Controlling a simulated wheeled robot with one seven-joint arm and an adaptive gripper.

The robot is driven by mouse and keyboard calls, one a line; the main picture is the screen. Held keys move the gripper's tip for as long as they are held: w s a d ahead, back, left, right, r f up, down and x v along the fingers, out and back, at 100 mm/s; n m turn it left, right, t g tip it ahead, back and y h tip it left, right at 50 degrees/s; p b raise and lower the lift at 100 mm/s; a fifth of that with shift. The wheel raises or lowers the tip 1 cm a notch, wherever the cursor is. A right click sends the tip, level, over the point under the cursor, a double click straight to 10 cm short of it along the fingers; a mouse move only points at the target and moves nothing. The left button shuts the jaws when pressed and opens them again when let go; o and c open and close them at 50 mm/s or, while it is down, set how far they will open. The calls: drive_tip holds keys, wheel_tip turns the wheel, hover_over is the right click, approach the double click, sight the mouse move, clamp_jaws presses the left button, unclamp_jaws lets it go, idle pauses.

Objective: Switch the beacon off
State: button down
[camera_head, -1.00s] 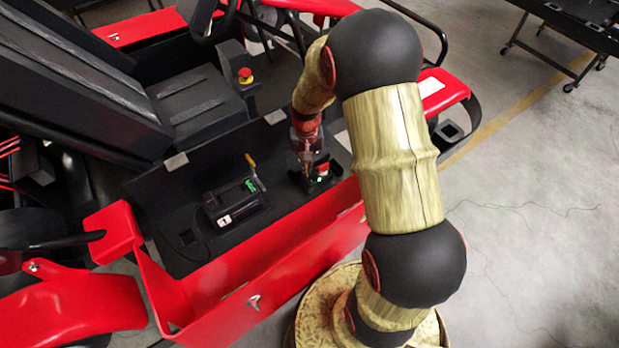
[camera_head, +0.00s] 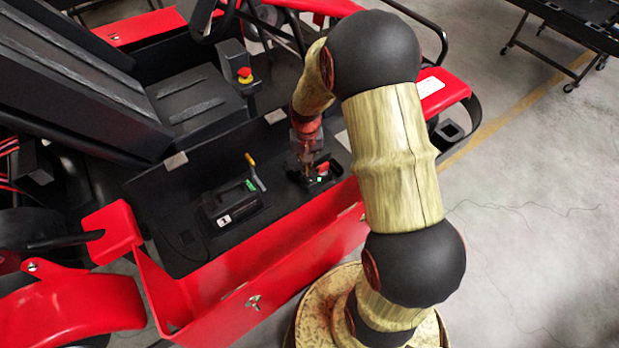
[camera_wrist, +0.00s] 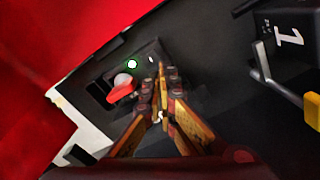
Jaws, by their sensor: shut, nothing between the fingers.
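A small black switch panel (camera_wrist: 149,52) shows in the wrist view with a lit green lamp (camera_wrist: 132,64). On it is a red switch lever (camera_wrist: 122,91) with a pale round pivot at its upper end. The lever points down and left in that view. My gripper (camera_wrist: 161,72) is shut and empty, its fingertips over the panel just right of the lever; I cannot tell if they touch it. In the head view my gripper (camera_head: 307,178) is low at the panel, beside the red lever (camera_head: 322,168), and partly hides the panel. I cannot identify the beacon itself.
A black box marked 1 (camera_head: 228,208) stands left of the panel, with a yellow-tipped lever (camera_head: 255,172) beside it. A red emergency button (camera_head: 245,73) is by the kart seat. A red side rail (camera_head: 270,275) borders the black tray.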

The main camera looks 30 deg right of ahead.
drive_tip(key=shift+f+b, duration=0.35)
drive_tip(key=shift+f, duration=0.3)
idle(0.4)
drive_tip(key=shift+r+p, duration=2.4)
drive_tip(key=shift+r, duration=1.15)
